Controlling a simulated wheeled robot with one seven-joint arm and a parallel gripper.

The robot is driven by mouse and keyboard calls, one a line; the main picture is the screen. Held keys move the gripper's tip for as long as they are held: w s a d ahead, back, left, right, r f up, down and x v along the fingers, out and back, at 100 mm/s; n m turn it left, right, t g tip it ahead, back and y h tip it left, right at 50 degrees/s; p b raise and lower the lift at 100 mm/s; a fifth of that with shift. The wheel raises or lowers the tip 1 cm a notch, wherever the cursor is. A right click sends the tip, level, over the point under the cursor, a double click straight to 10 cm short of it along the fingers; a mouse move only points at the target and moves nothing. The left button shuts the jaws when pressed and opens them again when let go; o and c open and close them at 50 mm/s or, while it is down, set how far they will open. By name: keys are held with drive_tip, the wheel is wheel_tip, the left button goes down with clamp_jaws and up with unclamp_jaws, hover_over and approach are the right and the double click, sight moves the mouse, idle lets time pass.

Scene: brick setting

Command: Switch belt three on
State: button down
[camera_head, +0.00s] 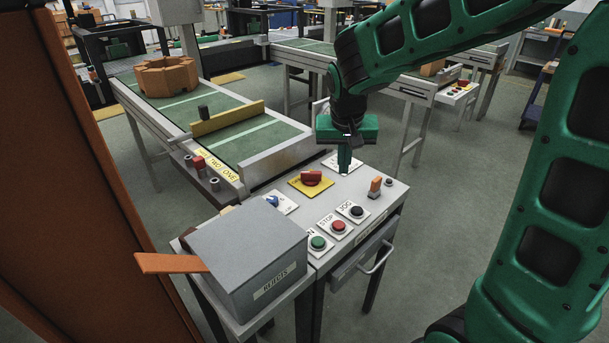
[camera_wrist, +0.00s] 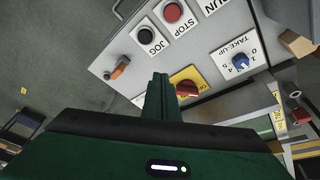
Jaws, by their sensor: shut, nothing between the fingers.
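A grey control panel (camera_head: 368,193) stands in the middle of the head view. It carries a green button (camera_head: 318,243), a red STOP button (camera_head: 338,226) and a black JOG button (camera_head: 357,212). A red rotary switch (camera_head: 311,178) sits on a yellow plate behind them. An orange lever (camera_head: 375,187) stands at the right, and a blue TAKE-UP knob (camera_head: 272,201) at the left. My gripper (camera_head: 344,170) is shut and empty, pointing down over a white plate (camera_head: 335,161) that it partly hides. In the wrist view, the fingertips (camera_wrist: 160,78) appear beside the red switch (camera_wrist: 187,89).
A grey REJECTS box (camera_head: 247,252) with an orange piece sticking out stands left of the panel. Behind it is a green conveyor (camera_head: 232,140) with a brown octagonal part (camera_head: 167,76). A drawer handle (camera_head: 376,258) juts from the panel's front.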

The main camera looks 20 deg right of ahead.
drive_tip(key=w+a+f+t, duration=0.1)
drive_tip(key=w+a, duration=0.4)
drive_tip(key=a, duration=0.3)
drive_tip(key=shift+w+a+f+n+y, duration=0.3)
drive_tip(key=shift+f+n, duration=0.05)
drive_tip(key=shift+n, duration=0.05)
approach(305, 182)
drive_tip(key=f, duration=0.1)
drive_tip(key=s+f, duration=0.1)
drive_tip(key=f, duration=0.1)
drive_tip(key=s+f, duration=0.1)
drive_tip(key=shift+a+f, duration=0.3)
drive_tip(key=shift+w+d, duration=0.2)
drive_tip(key=shift+w, duration=0.35)
drive_tip(key=shift+w+d, duration=0.15)
drive_tip(key=shift+w, duration=0.4)
drive_tip(key=shift+w+d, duration=0.2)
drive_tip(key=shift+w, duration=0.6)
